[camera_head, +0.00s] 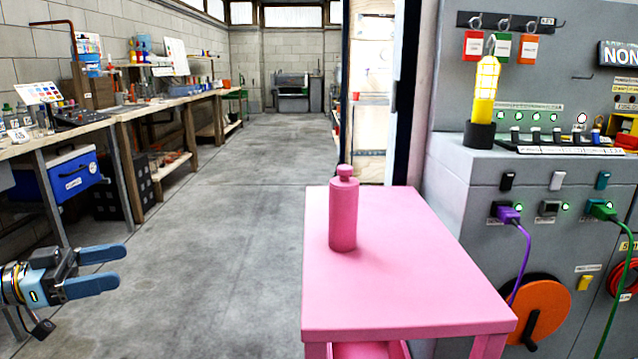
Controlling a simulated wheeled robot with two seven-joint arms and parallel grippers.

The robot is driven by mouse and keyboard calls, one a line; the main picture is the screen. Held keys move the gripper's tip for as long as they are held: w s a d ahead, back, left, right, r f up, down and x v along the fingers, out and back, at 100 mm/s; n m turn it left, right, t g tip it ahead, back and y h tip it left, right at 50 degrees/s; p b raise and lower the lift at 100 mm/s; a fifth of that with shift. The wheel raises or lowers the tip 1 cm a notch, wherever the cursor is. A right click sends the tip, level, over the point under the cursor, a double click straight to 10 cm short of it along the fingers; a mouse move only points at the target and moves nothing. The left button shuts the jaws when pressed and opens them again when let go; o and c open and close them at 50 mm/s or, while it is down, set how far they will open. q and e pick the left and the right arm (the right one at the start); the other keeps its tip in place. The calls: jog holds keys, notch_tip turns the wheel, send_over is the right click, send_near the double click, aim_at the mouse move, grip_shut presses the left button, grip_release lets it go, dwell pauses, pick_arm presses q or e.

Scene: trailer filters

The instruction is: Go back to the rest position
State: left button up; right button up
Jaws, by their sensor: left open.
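My left gripper (106,270) reaches in from the left edge, low in the head view. Its two blue fingers are apart with nothing between them. It hangs over the grey floor, well to the left of the pink table and apart from it. My right gripper does not show.
A pink table (405,298) stands at front right with a pink bottle (343,212) upright on it. A grey control cabinet (465,190) stands right of it. A long workbench (110,125) with a blue cooler (62,182) lines the left wall. The middle floor is clear.

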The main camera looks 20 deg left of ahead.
pick_arm(q)
jog(key=w+d+f+n+g+y+p, duration=0.1)
jog(key=w+d+f+n+g, duration=0.2)
jog(key=f, duration=0.6)
jog(key=w+d+f+n+g+y, duration=0.25)
jog(key=d+f, duration=0.25)
jog(key=f, duration=0.5)
jog(key=w+d+f+n+g+p, duration=0.15)
jog(key=w+d+f+n, duration=0.25)
jog(key=f, duration=0.5)
jog(key=s+d+f+n+g+y+p, duration=0.1)
jog(key=s+d+f+g+y, duration=0.2)
jog(key=d+f, duration=0.4)
jog(key=s+d+f+n+g+y, duration=0.15)
jog(key=s+d+f, duration=0.3)
jog(key=f, duration=0.55)
jog(key=s+d+f+y, duration=0.1)
jog(key=s+d+f, duration=0.1)
jog(key=d, duration=0.3)
jog(key=s+d+f+y+p, duration=0.1)
jog(key=s+d+f, duration=0.1)
jog(key=d, duration=0.4)
jog(key=shift+s+d+m, duration=0.3)
jog(key=shift+s+m, duration=0.05)
jog(key=shift+m, duration=0.05)
jog(key=shift+f, duration=0.1)
